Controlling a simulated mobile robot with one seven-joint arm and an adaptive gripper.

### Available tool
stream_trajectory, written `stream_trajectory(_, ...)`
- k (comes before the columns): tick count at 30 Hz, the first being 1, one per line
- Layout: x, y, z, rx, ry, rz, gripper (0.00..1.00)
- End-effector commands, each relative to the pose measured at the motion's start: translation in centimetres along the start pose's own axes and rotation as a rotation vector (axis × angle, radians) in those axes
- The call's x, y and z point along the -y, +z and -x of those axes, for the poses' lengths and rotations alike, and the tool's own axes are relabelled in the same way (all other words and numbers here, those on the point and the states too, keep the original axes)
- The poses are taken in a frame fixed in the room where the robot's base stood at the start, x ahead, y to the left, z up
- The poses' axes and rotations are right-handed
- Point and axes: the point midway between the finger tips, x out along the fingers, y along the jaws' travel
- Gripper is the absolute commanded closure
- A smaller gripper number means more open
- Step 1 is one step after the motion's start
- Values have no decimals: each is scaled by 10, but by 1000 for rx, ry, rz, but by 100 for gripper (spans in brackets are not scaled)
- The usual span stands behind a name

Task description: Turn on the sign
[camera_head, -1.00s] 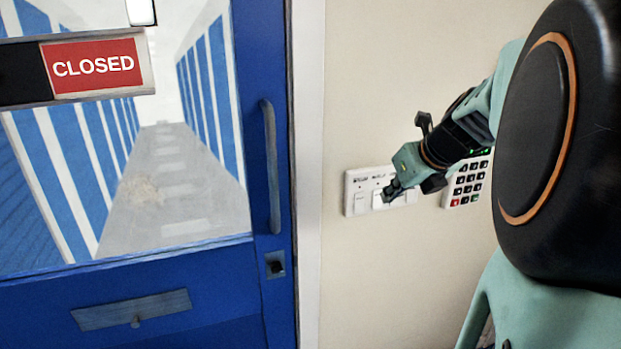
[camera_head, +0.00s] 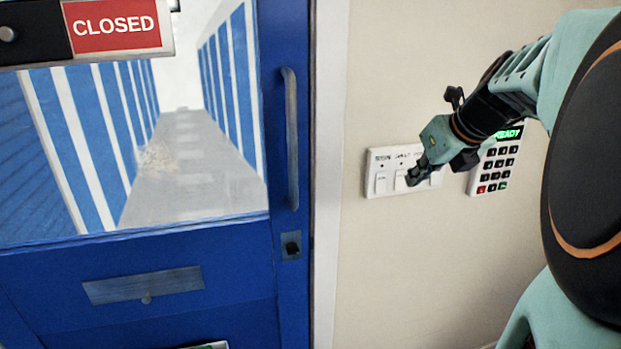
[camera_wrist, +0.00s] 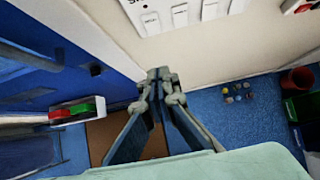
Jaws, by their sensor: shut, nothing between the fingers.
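A white switch panel (camera_head: 378,165) with several rocker switches is on the cream wall, right of the door frame. Its small labels are too blurred to read surely. The left switch (camera_head: 381,184) is in clear view; my gripper partly hides those to its right. My gripper (camera_head: 414,177) is shut and empty, in front of the panel's middle. In the wrist view, my fingertips (camera_wrist: 158,76) are below the panel (camera_wrist: 165,4) in the picture, with wall visible between; contact does not show there. A red CLOSED plate (camera_head: 114,25) hangs on the door window.
A keypad (camera_head: 494,166) with a green READY display is right of the panel. The blue door (camera_head: 230,300) has a long vertical handle (camera_head: 291,140). The wrist view shows blue floor (camera_wrist: 235,120), a brown mat (camera_wrist: 100,135) and a reddish pot (camera_wrist: 298,79).

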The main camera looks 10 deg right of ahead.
Motion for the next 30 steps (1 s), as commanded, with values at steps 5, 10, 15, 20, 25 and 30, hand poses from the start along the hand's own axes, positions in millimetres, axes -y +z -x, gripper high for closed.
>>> stream_trajectory(5,0,1,1,0,0,0,100)
stream_trajectory(10,0,0,-3,-1,0,0,100)
stream_trajectory(15,-1,0,-25,-3,2,-1,100)
stream_trajectory(20,0,-1,-59,-5,2,-1,100)
stream_trajectory(25,0,-1,-96,-4,2,-1,100)
stream_trajectory(30,0,16,-114,-1,-1,0,100)
